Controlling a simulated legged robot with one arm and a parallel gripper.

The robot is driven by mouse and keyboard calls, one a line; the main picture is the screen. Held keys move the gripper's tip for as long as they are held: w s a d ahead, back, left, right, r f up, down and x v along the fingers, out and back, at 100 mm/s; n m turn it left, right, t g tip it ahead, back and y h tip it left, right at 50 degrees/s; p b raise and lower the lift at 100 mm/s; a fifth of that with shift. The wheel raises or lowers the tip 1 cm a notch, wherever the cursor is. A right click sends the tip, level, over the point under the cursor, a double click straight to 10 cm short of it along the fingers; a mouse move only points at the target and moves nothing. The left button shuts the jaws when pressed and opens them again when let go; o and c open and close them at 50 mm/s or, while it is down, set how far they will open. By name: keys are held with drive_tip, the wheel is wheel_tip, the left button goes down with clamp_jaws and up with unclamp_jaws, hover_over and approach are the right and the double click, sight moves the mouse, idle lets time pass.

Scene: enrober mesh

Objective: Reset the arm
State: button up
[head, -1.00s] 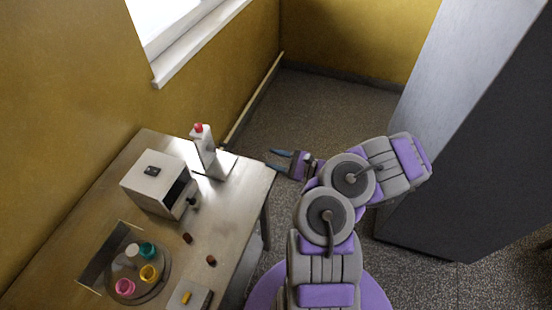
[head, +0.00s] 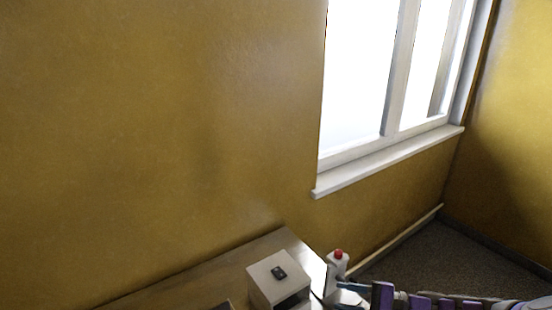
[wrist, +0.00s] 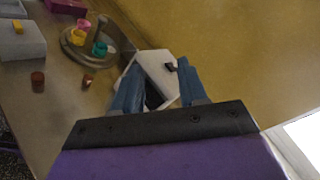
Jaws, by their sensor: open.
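My gripper (wrist: 160,80) shows in the wrist view with its two blue fingers spread apart and nothing between them. Beyond the fingers is a white box-shaped machine (wrist: 157,68) with a dark opening, partly hidden by them. In the head view my arm (head: 430,301) lies along the bottom right edge, mostly cut off. The gripper end points left toward the white machine (head: 272,278) on the table; I cannot tell the exact gap between them.
The table (wrist: 55,110) holds a round carousel (wrist: 75,48) with coloured cups, two small brown pieces and a grey block (wrist: 20,42). A white stand with a red top (head: 338,262) is right of the machine. A yellow wall and window rise behind.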

drive_tip(key=s+a+r+n+g+h, duration=0.3)
drive_tip(key=s+a+n+g, duration=0.25)
drive_tip(key=s, duration=0.25)
drive_tip(key=s+a+r+n+g+h, duration=0.3)
drive_tip(key=s+a+n+g, duration=0.1)
drive_tip(key=s+a, duration=0.3)
drive_tip(key=s+d+n+t+h, duration=0.1)
drive_tip(key=s+d+h, duration=0.3)
drive_tip(key=s, duration=0.3)
drive_tip(key=s+d+n+t+h+b, duration=0.1)
drive_tip(key=s+d+n+h, duration=0.1)
drive_tip(key=s+d+h, duration=0.2)
drive_tip(key=s+h, duration=0.2)
drive_tip(key=s, duration=0.1)
drive_tip(key=shift+s+d+r, duration=0.15)
drive_tip(key=shift+d+r, duration=0.05)
drive_tip(key=shift+d, duration=0.1)
